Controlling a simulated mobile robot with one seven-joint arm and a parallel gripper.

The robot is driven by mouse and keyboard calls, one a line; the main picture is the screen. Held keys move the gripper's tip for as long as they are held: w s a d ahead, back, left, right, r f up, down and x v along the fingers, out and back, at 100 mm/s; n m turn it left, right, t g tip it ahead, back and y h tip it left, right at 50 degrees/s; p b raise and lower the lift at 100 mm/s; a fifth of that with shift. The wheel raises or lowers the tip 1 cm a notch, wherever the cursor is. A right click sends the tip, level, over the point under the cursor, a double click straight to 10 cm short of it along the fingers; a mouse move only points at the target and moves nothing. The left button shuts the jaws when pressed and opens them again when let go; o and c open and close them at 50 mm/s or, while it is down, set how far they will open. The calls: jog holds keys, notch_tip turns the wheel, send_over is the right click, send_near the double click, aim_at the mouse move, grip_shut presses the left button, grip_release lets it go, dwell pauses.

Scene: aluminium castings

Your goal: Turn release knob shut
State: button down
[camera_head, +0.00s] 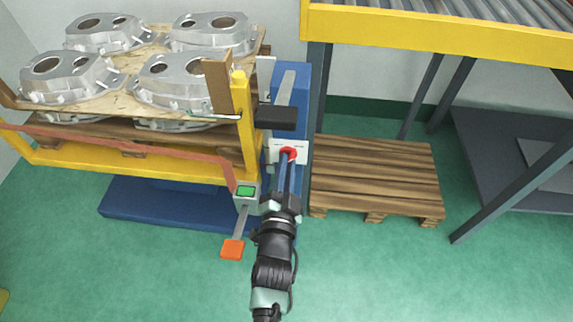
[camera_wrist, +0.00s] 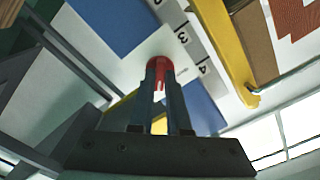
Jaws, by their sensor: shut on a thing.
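The release knob (camera_head: 288,153) is red and sits on a white plate (camera_head: 276,147) on the blue column beside the yellow rack. It also shows in the wrist view (camera_wrist: 159,68), between my fingertips. My gripper (camera_head: 288,161) reaches up to the knob from below in the head view. In the wrist view my gripper (camera_wrist: 162,90) is shut on the knob, its two fingers at the knob's sides. The fingers hide parts of the knob.
Aluminium castings (camera_head: 205,32) lie on wooden boards in the yellow rack (camera_head: 130,160) at left. A black block (camera_head: 277,117) juts out above the knob. A pallet (camera_head: 375,175) lies right.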

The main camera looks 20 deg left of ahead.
jog(key=shift+n+p, duration=1.6)
jog(key=shift+n, duration=7.1)
jog(key=c, duration=0.9)
grip_release()
